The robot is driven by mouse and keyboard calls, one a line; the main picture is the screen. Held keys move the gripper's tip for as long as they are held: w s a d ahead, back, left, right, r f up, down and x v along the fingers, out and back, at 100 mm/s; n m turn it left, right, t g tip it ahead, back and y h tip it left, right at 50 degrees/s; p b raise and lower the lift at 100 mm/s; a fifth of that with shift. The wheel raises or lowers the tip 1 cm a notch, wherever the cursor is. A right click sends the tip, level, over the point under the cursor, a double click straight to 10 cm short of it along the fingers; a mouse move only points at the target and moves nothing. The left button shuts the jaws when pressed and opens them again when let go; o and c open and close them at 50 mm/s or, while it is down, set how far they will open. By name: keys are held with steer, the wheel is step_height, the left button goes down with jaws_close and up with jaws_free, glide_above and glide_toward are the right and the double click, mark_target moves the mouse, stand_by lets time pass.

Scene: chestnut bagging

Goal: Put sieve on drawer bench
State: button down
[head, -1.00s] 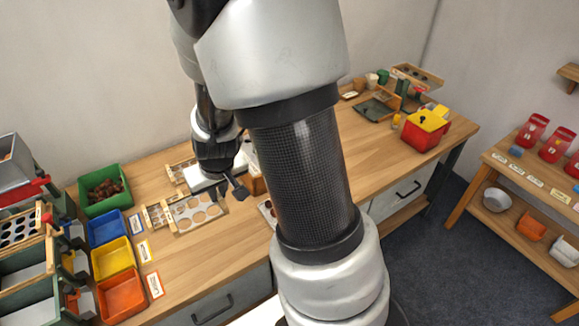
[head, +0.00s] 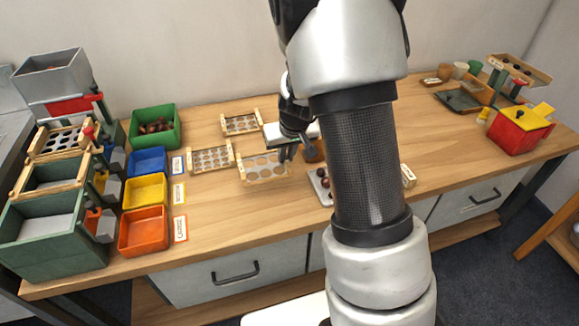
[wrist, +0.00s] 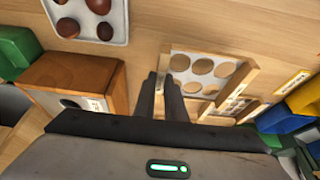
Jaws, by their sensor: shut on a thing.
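A wood-framed sieve with large round holes (head: 265,168) is at the middle of the wooden bench with grey drawers (head: 240,222). My gripper (head: 287,154) is at its right end in the head view. In the wrist view my gripper's fingers (wrist: 170,97) are close together at the rail of the same sieve (wrist: 204,69), shut on it. I cannot tell whether the sieve touches the bench top. Two other sieves with smaller holes lie near it, one behind (head: 242,124) and one to the left (head: 211,159). My arm hides part of the bench.
A grey tray with chestnuts (head: 318,181) and a wooden box (wrist: 108,80) are near my gripper. Green (head: 155,128), blue, yellow (head: 145,192) and orange bins stand left. A red and yellow box (head: 518,130) stands right. The bench's front left is clear.

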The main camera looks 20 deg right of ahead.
steer(key=shift+f+b, duration=0.7)
steer(key=shift+f, duration=1.3)
steer(key=shift+f, duration=0.15)
steer(key=c, duration=1.8)
jaws_free()
